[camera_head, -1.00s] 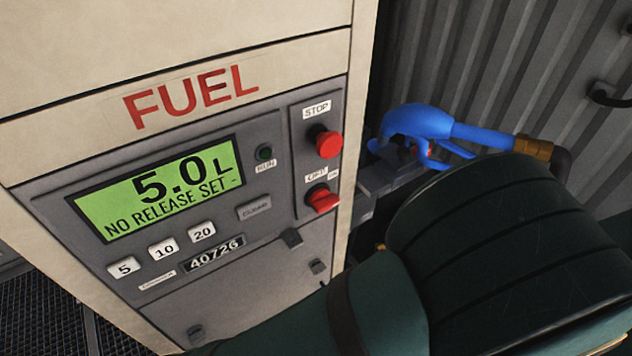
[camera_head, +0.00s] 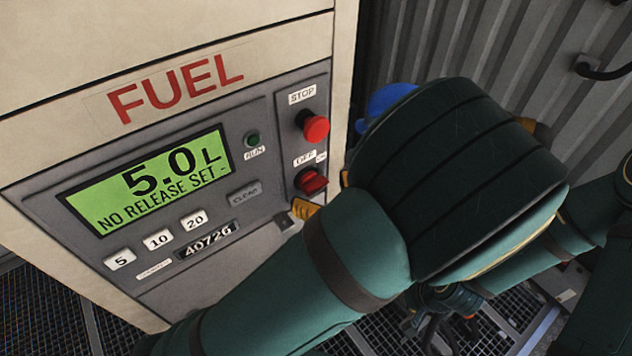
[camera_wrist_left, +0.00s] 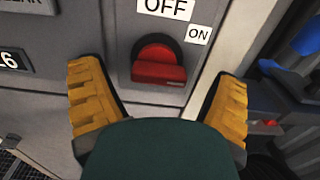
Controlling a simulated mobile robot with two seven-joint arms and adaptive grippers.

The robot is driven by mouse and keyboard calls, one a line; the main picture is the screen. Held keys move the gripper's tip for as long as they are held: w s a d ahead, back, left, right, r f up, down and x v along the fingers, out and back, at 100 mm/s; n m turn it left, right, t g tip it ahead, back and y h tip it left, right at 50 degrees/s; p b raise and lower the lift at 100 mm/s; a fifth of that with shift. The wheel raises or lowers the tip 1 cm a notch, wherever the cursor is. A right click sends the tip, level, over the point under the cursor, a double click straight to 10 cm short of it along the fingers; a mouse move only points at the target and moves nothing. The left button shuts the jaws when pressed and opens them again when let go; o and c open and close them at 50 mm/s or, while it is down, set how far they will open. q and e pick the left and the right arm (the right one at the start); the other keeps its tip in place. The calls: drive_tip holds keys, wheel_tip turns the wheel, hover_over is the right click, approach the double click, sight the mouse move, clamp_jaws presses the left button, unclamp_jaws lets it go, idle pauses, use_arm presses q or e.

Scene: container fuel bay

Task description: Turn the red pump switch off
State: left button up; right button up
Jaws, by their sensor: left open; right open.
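The red pump switch (camera_head: 311,181) is a rotary knob on the grey pump panel, below the red STOP button. In the left wrist view the switch (camera_wrist_left: 158,70) has its bar lying roughly level, with the OFF label (camera_wrist_left: 165,8) above and the ON label (camera_wrist_left: 198,30) at upper right. My left gripper (camera_wrist_left: 158,78) is open, its yellow fingers on either side of the switch, apart from it. My right gripper (camera_head: 442,302) is low at right, partly hidden, open.
The STOP button (camera_head: 316,128) sticks out above the switch. The display (camera_head: 150,180) reads 5.0 L, NO RELEASE SET. The blue nozzle (camera_head: 385,100) is mostly hidden behind my arm, right of the pump. A corrugated wall (camera_head: 470,45) stands behind.

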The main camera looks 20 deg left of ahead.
use_arm(q)
drive_tip(key=shift+x, duration=0.8)
drive_tip(key=shift+c, duration=0.3)
drive_tip(key=c, duration=1.1)
